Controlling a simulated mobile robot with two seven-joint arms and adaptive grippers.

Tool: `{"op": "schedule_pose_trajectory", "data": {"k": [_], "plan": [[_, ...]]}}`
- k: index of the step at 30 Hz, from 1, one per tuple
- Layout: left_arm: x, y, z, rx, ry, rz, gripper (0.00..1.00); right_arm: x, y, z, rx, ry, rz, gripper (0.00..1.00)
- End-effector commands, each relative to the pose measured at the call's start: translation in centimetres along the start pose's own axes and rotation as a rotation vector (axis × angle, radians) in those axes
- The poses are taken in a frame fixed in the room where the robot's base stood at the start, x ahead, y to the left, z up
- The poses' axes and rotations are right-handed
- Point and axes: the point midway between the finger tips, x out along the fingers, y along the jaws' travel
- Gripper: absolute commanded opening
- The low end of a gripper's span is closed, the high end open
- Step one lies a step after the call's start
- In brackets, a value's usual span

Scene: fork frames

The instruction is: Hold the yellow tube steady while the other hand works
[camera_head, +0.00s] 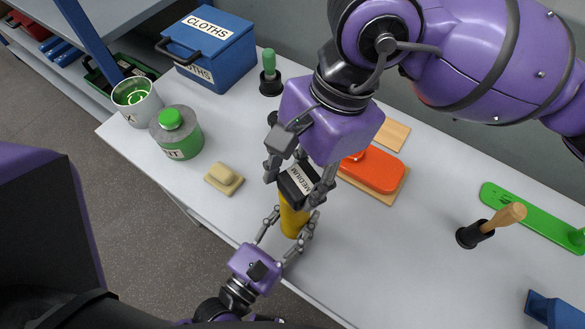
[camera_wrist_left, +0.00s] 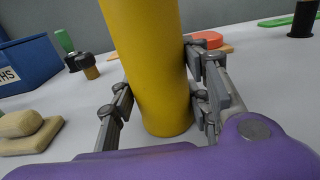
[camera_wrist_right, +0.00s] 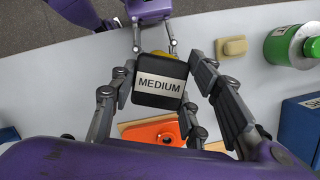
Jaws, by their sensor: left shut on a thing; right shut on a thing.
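The yellow tube (camera_head: 291,219) stands roughly upright near the table's front edge; it fills the middle of the left wrist view (camera_wrist_left: 146,65). My left gripper (camera_head: 291,228) is shut on it, with fingers on both sides low on the tube. A black block labelled MEDIUM (camera_head: 297,184) sits at the tube's upper end. My right gripper (camera_head: 298,176) comes from above and is shut on this block, which also shows in the right wrist view (camera_wrist_right: 160,82). The block hides the tube's top, so I cannot tell how the two join.
An orange-red block (camera_head: 375,170) on a wooden board lies behind right. A beige block (camera_head: 224,179) and a green-lidded canister (camera_head: 176,134) stand left. Behind are a green-handled tool (camera_head: 269,75) and blue CLOTHS box (camera_head: 216,50).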

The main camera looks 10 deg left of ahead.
Motion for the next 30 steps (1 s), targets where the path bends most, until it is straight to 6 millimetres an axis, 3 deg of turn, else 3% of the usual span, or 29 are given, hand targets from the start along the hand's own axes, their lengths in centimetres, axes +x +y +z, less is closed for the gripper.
{"op": "schedule_pose_trajectory", "data": {"k": [6, 17, 30], "plan": [[0.0, 0.1, 0.0, -0.006, 0.000, 0.004, 0.00, 0.2, 2.1, -0.9, 0.005, 0.004, 0.016, 0.15], [0.0, 0.1, 0.0, -0.006, 0.000, 0.004, 0.00, 0.0, 2.2, -0.9, 0.004, 0.003, 0.017, 0.15], [0.0, 0.1, 0.0, -0.002, 0.000, 0.002, 0.00, -4.3, 1.9, 0.3, 0.002, 0.002, 0.006, 0.15]]}}
